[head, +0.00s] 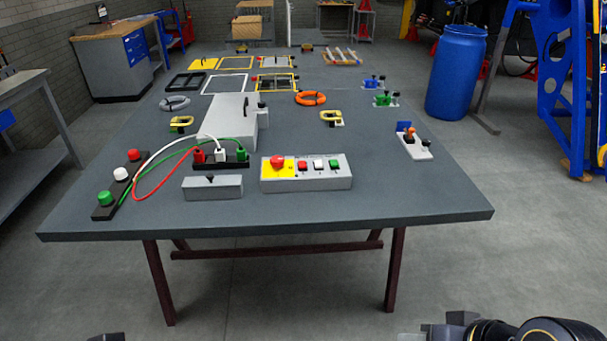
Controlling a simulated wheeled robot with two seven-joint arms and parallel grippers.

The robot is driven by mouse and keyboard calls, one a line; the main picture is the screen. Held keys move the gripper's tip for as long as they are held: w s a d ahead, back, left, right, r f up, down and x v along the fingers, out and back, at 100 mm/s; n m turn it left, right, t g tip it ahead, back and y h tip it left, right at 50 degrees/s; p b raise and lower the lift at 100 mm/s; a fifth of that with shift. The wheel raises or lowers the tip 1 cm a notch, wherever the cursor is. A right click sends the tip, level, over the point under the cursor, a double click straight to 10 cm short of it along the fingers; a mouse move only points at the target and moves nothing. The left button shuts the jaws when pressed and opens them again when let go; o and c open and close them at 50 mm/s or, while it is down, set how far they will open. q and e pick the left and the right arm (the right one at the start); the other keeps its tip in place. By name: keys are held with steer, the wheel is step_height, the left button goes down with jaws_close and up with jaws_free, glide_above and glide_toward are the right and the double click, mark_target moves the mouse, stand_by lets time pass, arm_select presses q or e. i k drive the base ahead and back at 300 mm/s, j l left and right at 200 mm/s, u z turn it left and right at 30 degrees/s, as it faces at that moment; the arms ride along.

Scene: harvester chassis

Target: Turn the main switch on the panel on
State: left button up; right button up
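A grey control panel box (340,184) sits near the front edge of the table. It carries a large red mushroom button (277,162) on a yellow plate, then small red, white and green buttons. Left of it is a lower grey box (213,189) with a small black knob (210,179) on top. Which of these is the main switch, and its setting, I cannot tell. Part of my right gripper (432,331) shows at the bottom edge, below and apart from the table. Only a dark sliver of my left gripper (106,338) shows at the bottom left. Their fingers cannot be made out.
Behind the low box, a black block with red, white and green plugs (220,157) has wires looping left to a strip of coloured knobs (121,174). A larger grey box (220,112) stands behind. The table's (400,202) front right is clear. A blue barrel (456,75) stands right.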

mark_target(277, 161)
steer(key=i+j, duration=0.95)
steer(key=i, duration=0.15)
steer(key=l+z, duration=0.05)
